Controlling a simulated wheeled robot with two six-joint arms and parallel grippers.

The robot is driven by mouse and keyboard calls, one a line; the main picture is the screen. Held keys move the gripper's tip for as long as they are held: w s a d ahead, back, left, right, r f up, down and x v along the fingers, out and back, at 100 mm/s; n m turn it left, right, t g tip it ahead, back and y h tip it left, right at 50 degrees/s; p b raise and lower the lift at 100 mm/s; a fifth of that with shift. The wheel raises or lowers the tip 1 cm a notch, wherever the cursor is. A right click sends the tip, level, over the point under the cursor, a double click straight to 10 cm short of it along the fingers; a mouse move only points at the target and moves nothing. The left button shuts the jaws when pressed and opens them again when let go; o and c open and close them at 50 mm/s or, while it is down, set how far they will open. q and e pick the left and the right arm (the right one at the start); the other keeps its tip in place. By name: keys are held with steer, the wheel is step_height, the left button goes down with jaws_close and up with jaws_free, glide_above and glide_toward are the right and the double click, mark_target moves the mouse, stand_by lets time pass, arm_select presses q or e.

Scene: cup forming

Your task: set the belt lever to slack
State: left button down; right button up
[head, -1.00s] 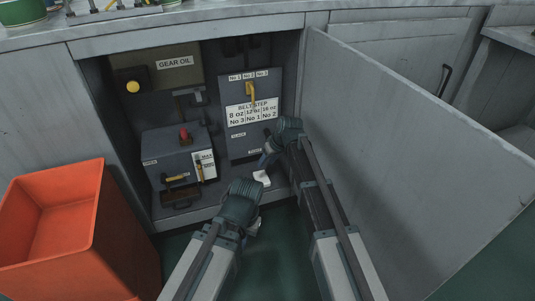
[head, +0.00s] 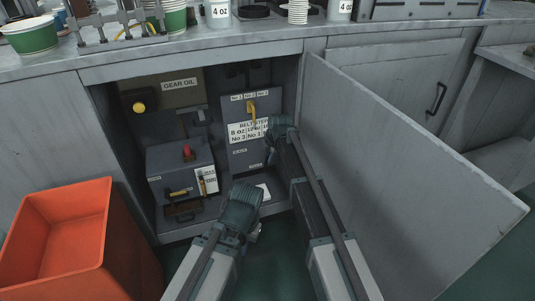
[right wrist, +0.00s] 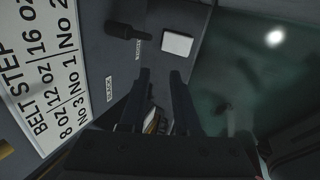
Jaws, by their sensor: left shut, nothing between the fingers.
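The grey belt-step box (head: 236,99) stands in the open cabinet with a yellow handle (head: 252,112) near its top. A SLACK label (head: 240,151) is low on its face; it also shows in the right wrist view (right wrist: 109,88). A dark lever with a thick grip (right wrist: 128,32) lies by another small label (right wrist: 138,51), apart from the SLACK label. My right gripper (head: 276,130) is before the box's right side, covering part of its label. In the right wrist view its fingers (right wrist: 160,78) are open and empty. My left gripper (head: 243,190) is shut and empty, lower, before the cabinet opening.
A smaller grey box (head: 180,165) with a red knob (head: 187,152) stands left inside the cabinet. A white card (head: 263,191) lies on the cabinet floor. The open door (head: 395,170) blocks the right. An orange bin (head: 75,280) stands at the left.

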steer(key=w+r+n, duration=0.1)
steer(key=n, duration=0.2)
steer(key=w+r+n+p, duration=0.1)
steer(key=n, duration=0.2)
steer(key=w+r+n+h+p, duration=0.1)
steer(key=n, duration=0.2)
steer(key=shift+w+d+r+n, duration=0.1)
steer(key=shift+w+r+n, duration=0.05)
steer(key=shift+w+n, duration=0.25)
steer(key=b+x, duration=1.2)
steer(key=x, duration=0.2)
steer(key=shift+w+r, duration=0.15)
steer(key=shift+w, duration=0.05)
steer(key=shift+r, duration=0.1)
steer(key=shift+c, duration=0.2)
jaws_close()
stand_by(0.3)
